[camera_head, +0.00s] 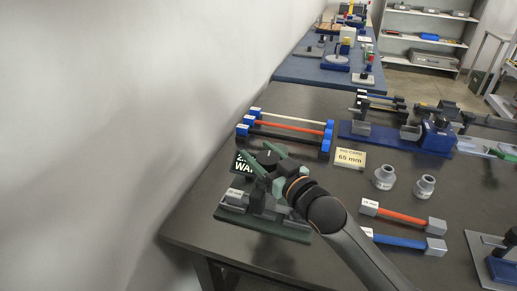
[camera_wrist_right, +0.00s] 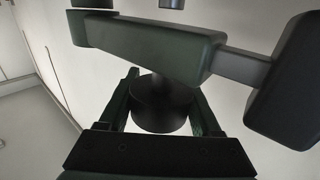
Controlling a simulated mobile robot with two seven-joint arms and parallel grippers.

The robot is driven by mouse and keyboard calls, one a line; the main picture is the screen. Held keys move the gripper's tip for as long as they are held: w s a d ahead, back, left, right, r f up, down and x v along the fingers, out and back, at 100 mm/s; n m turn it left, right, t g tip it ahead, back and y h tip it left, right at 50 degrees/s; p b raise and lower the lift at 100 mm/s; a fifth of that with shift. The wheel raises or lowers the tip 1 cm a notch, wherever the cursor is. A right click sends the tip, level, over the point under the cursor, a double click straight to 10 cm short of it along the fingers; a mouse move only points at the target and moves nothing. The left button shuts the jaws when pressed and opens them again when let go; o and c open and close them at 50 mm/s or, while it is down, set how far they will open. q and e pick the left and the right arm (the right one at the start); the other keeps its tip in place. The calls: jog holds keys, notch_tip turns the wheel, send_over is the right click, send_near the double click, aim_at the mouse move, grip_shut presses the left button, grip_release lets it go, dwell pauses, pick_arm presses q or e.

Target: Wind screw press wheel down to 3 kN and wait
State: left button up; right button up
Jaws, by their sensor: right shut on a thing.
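The small screw press stands at the near left of the dark table, its dark green base (camera_head: 285,231) resting on the tabletop. My right gripper (camera_head: 268,168) is at the top of the press and hides most of its upper part. In the right wrist view, its two dark green fingers (camera_wrist_right: 162,105) are on either side of a dark round part of the press wheel (camera_wrist_right: 160,118), and it is shut on it. A dark sign (camera_head: 243,163) with partly covered white lettering stands behind the gripper. No force reading is legible. My left gripper is out of view.
A rack of cable samples (camera_head: 290,124) and a card marked 65 mm (camera_head: 350,158) stand behind the press. Two grey fittings (camera_head: 384,178) and more samples (camera_head: 400,217) lie to the right. A wall runs along the left.

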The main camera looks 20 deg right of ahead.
jog(key=shift+m+h, duration=0.6)
jog(key=shift+h, duration=0.3)
jog(key=shift+w+d+m+t+h, duration=0.1)
jog(key=shift+d+m+t+h, duration=0.1)
jog(key=shift+m+h, duration=0.25)
jog(key=shift+d+m+t+h, duration=0.1)
jog(key=shift+m+t+h, duration=0.15)
jog(key=shift+h, duration=0.4)
jog(key=shift+d+h, duration=0.1)
jog(key=shift+h, duration=0.2)
jog(key=o, duration=1.3)
jog(key=shift+o, duration=0.4)
